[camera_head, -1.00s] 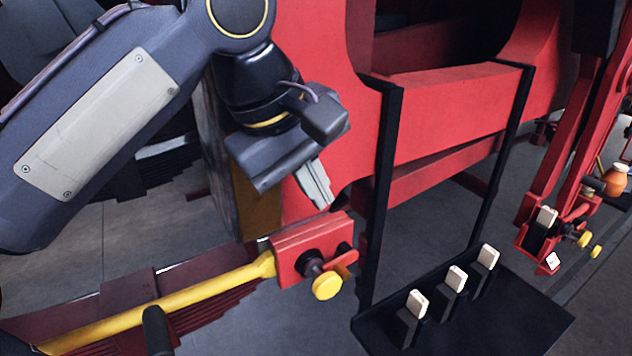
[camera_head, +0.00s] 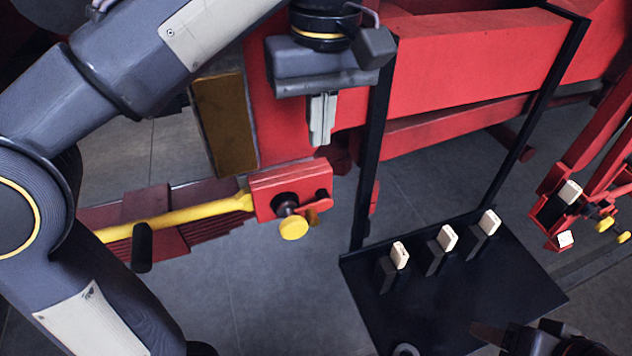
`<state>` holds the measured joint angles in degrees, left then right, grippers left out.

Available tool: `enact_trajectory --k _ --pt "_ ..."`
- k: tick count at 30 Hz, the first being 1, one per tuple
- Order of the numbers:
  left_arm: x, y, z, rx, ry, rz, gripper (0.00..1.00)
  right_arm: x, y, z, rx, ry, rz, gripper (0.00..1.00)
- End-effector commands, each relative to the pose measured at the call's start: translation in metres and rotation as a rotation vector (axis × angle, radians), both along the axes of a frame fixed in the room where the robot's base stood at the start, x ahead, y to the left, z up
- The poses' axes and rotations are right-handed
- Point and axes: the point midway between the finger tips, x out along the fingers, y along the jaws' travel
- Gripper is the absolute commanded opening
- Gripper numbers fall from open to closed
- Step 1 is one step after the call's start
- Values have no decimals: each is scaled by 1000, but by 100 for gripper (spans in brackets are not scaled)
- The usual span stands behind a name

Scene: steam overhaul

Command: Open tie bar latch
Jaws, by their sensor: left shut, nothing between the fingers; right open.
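A yellow tie bar (camera_head: 180,218) runs from the left into a red latch block (camera_head: 288,182). On the block's front sit a yellow knob (camera_head: 293,228) on a dark stem and a small red lever (camera_head: 319,202) at the right. My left gripper (camera_head: 321,140) is shut and empty, its fingers pointing down just above the block's right part; I cannot tell whether they touch it. My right gripper (camera_head: 488,334) is partly in view at the bottom right, dark and cut off by the frame edge; its fingers are hard to make out.
A black tray (camera_head: 460,300) on dark posts holds several upright black holders with cream-topped pieces (camera_head: 447,237). A similar red assembly with yellow knobs (camera_head: 606,223) stands at the far right. A red beam (camera_head: 470,60) crosses behind. Grey floor shows between.

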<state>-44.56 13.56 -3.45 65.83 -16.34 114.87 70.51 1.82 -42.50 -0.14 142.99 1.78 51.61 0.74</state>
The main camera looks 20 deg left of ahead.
Motion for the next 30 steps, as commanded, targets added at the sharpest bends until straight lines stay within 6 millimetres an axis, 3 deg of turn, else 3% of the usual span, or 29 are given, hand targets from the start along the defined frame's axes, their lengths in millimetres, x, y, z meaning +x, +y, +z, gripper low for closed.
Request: enact_trajectory --k 17,27,30 --pt "1 0 -8 7 9 -4 0 0 0 -5 0 0 0 55" --pt "0 1 -28 6 8 -2 0 0 0 -20 0 0 0 55" --pt "-1 1 -53 6 5 -5 0 0 0 -44 0 0 0 55"
